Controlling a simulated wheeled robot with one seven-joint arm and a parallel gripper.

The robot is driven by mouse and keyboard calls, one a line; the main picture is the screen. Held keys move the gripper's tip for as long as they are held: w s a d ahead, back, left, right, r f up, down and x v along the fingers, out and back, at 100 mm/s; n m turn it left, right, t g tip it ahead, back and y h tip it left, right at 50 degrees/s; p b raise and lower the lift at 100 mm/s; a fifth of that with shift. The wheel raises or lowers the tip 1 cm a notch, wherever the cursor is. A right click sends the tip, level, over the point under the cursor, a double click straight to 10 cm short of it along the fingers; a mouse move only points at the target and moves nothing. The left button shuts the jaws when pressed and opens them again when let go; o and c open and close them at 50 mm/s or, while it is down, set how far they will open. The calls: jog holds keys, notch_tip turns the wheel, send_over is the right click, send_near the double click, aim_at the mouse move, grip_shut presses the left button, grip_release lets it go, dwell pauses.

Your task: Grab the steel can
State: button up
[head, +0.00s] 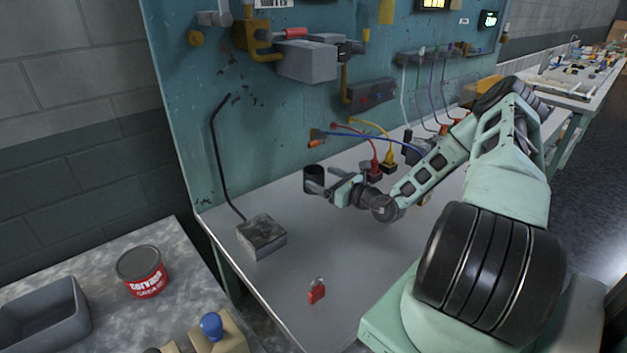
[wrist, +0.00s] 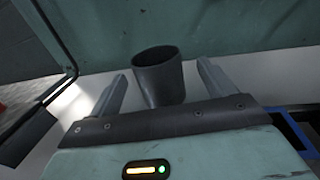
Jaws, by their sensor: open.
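A dark grey, open-topped metal can (head: 313,176) stands upright on the workbench near the teal back panel, at the end of my gripper (head: 334,188). In the wrist view the can (wrist: 160,80) appears between the two fingers of my gripper (wrist: 163,84), with a gap on each side. Its lower part is hidden behind the gripper's front edge. My gripper is open and holds nothing. I cannot tell how deep the can sits between the fingers.
A metal block with a bent rod (head: 262,237) stands left of the can. A red padlock (head: 317,291) lies near the bench's front edge. Cables and plugs (head: 375,165) lie behind my arm. A red-labelled tin (head: 142,272) and grey tray (head: 45,315) are on the separate left table.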

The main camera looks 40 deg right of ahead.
aim_at(306, 170)
jog(key=shift+w+a+r+p, duration=0.15)
jog(key=shift+w+p, duration=0.1)
jog(key=shift+w, duration=0.7)
jog(key=shift+w+a+f+p, duration=0.1)
jog(key=shift+w+a+p, duration=0.15)
jog(key=shift+w, duration=0.7)
jog(key=shift+w+a+r+p, duration=0.1)
jog(key=shift+w+p, duration=0.2)
jog(key=shift+w, duration=0.65)
jog(key=c, duration=1.2)
